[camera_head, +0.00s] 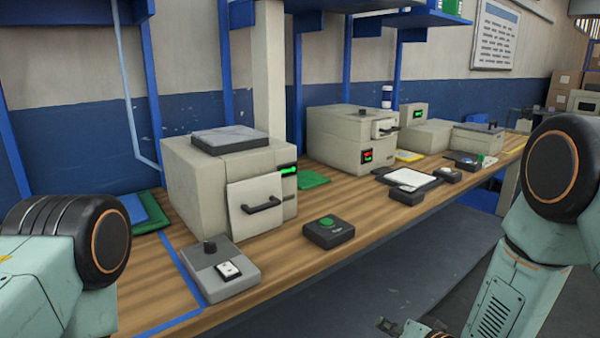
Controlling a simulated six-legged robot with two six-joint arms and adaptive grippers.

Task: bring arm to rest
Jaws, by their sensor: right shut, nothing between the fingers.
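My right arm comes in from the right edge, with a large black-capped joint and a pale green link slanting down. My right gripper (388,326) shows only in part at the bottom edge, low in front of the bench and apart from it. It is shut, and no object shows in it. My left arm shows at the left edge as a black ribbed joint and a pale green link. My left gripper is out of the picture.
A wooden bench (345,222) runs from lower left to far right. It bears a beige machine with a handled door (257,203), a second beige machine (340,140), a grey switch box (222,273) and a green-button box (328,232). The floor in front is clear.

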